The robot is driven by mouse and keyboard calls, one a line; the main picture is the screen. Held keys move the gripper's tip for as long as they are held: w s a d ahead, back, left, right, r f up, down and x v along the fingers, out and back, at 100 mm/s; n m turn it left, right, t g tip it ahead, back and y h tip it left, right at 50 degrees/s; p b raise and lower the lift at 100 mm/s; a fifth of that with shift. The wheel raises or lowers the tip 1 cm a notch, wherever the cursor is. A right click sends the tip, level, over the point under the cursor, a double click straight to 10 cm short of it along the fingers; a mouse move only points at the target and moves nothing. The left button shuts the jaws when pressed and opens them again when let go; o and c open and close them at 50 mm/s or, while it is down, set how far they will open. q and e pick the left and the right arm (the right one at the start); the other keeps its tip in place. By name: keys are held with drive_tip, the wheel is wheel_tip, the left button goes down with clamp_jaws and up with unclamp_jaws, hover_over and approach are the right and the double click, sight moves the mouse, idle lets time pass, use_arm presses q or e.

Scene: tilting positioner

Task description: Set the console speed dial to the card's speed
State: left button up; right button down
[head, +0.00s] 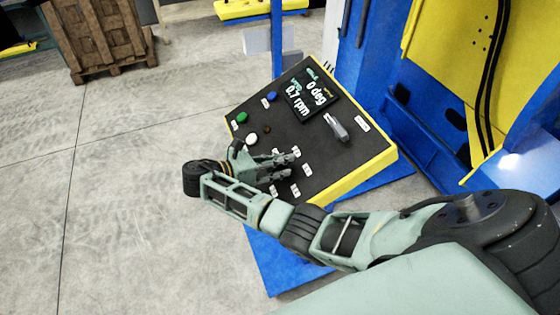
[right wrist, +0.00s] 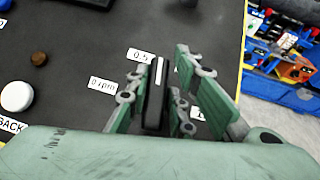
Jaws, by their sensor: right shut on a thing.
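My right gripper (head: 284,166) reaches over the sloped black console (head: 335,170). In the right wrist view its fingers are closed around the black speed dial (right wrist: 153,104), whose white mark points up, just right of the "0.5" label (right wrist: 141,56). The "0 rpm" label (right wrist: 102,86) lies left of the dial; other labels are partly hidden by the fingers. The console display (head: 307,93) reads "0 deg" and "0.7 rpm". I cannot make out a speed card. My left gripper is out of view.
The console carries a green button (head: 241,118), a blue button (head: 272,96), a white button (head: 251,139) and a grey lever (head: 336,127). A blue and yellow machine (head: 445,60) stands right behind it. The left floor is clear.

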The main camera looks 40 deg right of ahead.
drive_tip(key=m+g+y, duration=0.1)
drive_tip(key=m+g, duration=0.1)
drive_tip(key=m, duration=0.2)
drive_tip(key=shift+w+a+g+b, duration=0.1)
drive_tip(key=shift+g+b, duration=0.25)
drive_tip(key=shift+g, duration=0.05)
drive_tip(key=shift+r+m+g+b, duration=0.1)
drive_tip(key=shift+m+g+b, duration=0.25)
drive_tip(key=shift+m+g, duration=0.6)
drive_tip(key=shift+r+m+g+y+b, duration=0.2)
drive_tip(key=shift+m+g+y+b, duration=0.25)
drive_tip(key=shift+m, duration=0.7)
drive_tip(key=c, duration=1.6)
unclamp_jaws()
drive_tip(key=shift+c, duration=0.2)
drive_tip(key=shift+f, duration=0.15)
drive_tip(key=shift+s+f, duration=0.1)
drive_tip(key=shift+s, duration=0.1)
drive_tip(key=shift+n, duration=0.3)
